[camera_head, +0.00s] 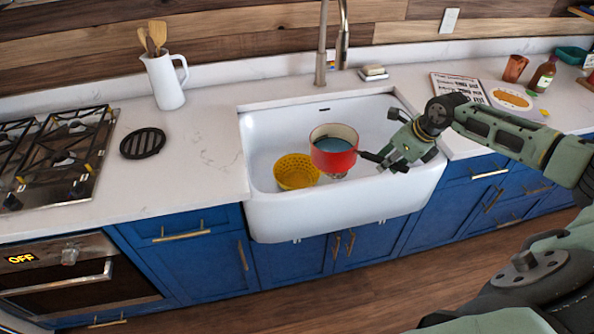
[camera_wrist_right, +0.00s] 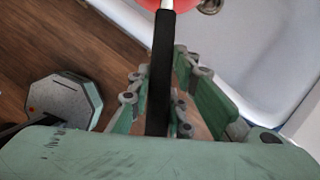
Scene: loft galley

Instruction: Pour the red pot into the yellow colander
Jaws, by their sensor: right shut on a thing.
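The red pot (camera_head: 334,158) is held upright over the white sink (camera_head: 374,118), and blue-grey contents show inside it. Its black handle (camera_head: 372,157) points right to my right gripper (camera_head: 390,163), which is shut on it. The handle (camera_wrist_right: 160,75) runs between the fingers (camera_wrist_right: 158,95) in the right wrist view, where a bit of the red pot (camera_wrist_right: 168,4) shows at the top edge. The yellow colander (camera_head: 296,172) sits in the sink, just left of the pot and lower. The pot hides a little of its right side. My left gripper is not in view.
The faucet (camera_head: 321,50) stands behind the sink. A white pitcher with utensils (camera_head: 165,82) and a black trivet (camera_head: 142,143) are on the left counter beside the stove (camera_head: 50,160). A cutting board (camera_head: 511,99), a cup (camera_head: 515,68) and a bottle (camera_head: 543,75) are at the right.

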